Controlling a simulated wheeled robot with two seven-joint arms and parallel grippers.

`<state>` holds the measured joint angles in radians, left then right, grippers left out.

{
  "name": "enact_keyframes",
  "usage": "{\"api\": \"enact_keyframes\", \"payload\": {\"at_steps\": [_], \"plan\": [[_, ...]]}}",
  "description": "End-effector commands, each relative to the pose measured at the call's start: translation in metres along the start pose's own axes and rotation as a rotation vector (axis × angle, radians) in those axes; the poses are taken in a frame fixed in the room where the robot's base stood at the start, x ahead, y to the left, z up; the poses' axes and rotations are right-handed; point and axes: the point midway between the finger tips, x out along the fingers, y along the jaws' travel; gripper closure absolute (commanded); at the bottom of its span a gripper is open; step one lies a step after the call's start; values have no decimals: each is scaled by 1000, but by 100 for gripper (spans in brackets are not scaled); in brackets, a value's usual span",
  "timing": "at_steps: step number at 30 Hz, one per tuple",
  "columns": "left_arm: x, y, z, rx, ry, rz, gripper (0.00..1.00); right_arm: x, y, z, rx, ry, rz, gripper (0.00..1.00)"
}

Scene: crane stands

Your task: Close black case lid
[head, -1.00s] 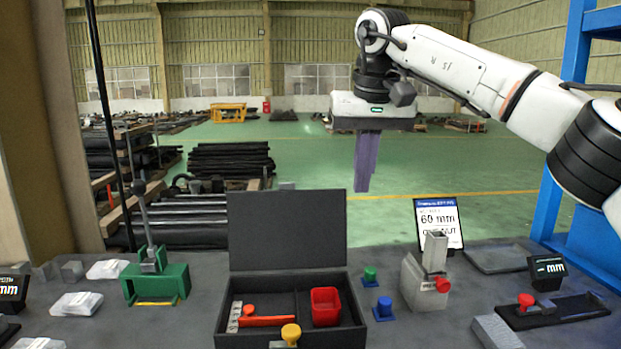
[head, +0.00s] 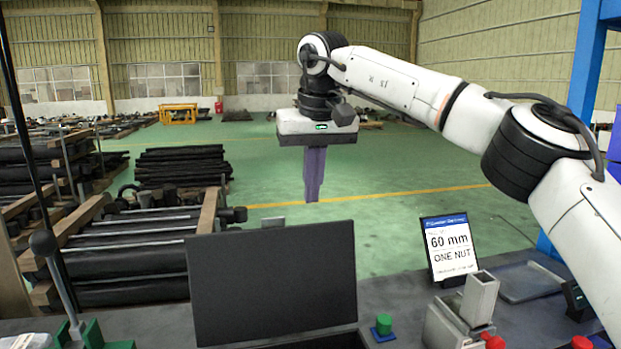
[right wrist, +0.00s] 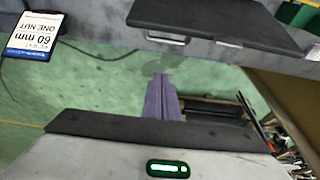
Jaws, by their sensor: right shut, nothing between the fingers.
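The black case lid (head: 272,282) stands open and upright in the head view, with only a strip of the case below it in frame. In the right wrist view the back of the lid (right wrist: 220,22) shows at the top. My right gripper (head: 313,200) points down above and behind the lid, apart from it. Its purple fingers are together and hold nothing; they also show in the right wrist view (right wrist: 161,80). My left gripper is not in view.
A sign reading 60 mm ONE NUT (head: 449,247) stands right of the lid. A green knob (head: 383,325) and a grey block fixture (head: 462,315) are at the lower right. A green stand (head: 95,338) is at the lower left. Air above the lid is clear.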

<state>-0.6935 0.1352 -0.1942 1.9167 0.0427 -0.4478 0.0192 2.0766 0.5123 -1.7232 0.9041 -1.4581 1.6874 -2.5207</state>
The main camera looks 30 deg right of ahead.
Motion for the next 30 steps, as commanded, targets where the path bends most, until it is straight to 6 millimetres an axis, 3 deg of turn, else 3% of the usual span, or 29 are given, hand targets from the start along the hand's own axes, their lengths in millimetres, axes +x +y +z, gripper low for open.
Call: {"api": "enact_keyframes", "payload": {"at_steps": [1,7,18,30], "plan": [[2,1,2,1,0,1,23,14,0,1,0,-4,2,100],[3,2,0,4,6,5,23,58,1,1,1,-3,2,100],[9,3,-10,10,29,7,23,40,0,34,-1,1,0,100],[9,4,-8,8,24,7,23,38,0,38,1,0,0,100]]}}
